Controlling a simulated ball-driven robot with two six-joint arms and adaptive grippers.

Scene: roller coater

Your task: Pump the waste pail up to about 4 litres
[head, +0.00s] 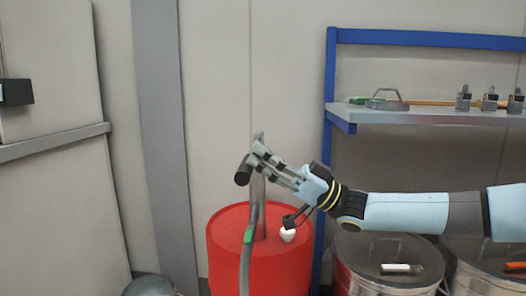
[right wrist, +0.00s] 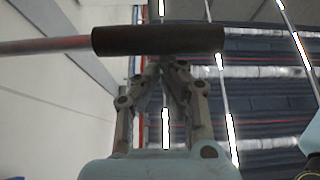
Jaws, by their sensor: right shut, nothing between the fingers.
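A red drum (head: 222,250) stands at the centre with a grey hand pump (head: 258,190) upright in its top. The pump's handle has a dark grip (head: 243,170), also seen across the upper part of the right wrist view (right wrist: 158,40). My right gripper (head: 258,158) is shut and empty, its fingertips close to the grip. In the right wrist view the fingertips (right wrist: 165,64) sit just below the grip; I cannot tell whether they touch it. A grey hose (head: 245,265) with a green band hangs down the drum's front. A metal pail (head: 148,287) shows only its top at the bottom edge; its level is not readable.
A white knob-like piece (head: 288,234) sits on the drum top. Lidded metal bins (head: 388,258) stand at the right under my right arm. A blue-framed shelf (head: 430,116) with tools is behind. A grey post (head: 160,130) stands behind the pail.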

